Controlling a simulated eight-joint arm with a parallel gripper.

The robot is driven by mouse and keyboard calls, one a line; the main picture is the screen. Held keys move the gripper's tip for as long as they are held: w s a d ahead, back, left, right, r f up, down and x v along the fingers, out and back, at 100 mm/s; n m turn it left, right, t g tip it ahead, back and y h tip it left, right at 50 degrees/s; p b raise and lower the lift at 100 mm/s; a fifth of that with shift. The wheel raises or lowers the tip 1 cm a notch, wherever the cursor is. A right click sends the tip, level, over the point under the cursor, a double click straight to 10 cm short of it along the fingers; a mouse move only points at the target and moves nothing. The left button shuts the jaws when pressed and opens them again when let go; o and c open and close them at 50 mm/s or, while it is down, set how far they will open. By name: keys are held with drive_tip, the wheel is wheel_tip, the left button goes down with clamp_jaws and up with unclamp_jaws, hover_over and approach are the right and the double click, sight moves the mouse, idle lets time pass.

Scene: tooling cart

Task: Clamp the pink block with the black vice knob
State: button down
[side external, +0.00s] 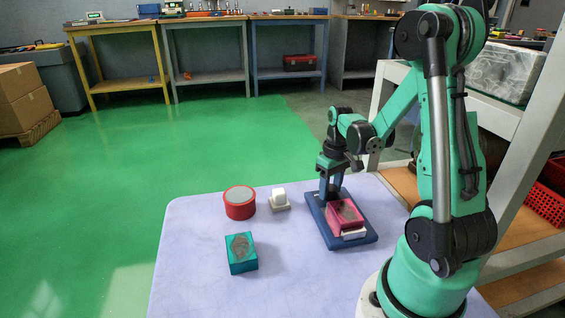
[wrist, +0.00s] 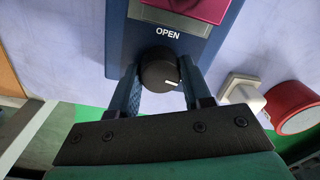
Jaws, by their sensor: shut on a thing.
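The pink block (side external: 345,217) sits on the blue vice (side external: 368,237), near its front end in the side view. My gripper (wrist: 160,84) is around the knob, with one finger on each side.
A red round container (side external: 239,209) and a white block on a grey base (side external: 279,203) stand left of the vice. A teal box (side external: 242,261) lies nearer on the pale table (side external: 190,250). The table's front middle is clear.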

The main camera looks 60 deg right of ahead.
sight(331, 187)
drive_tip(key=m, duration=0.4)
drive_tip(key=shift+c, duration=1.9)
unclamp_jaws()
drive_tip(key=shift+s+r, duration=0.1)
drive_tip(key=shift+r, duration=2.75)
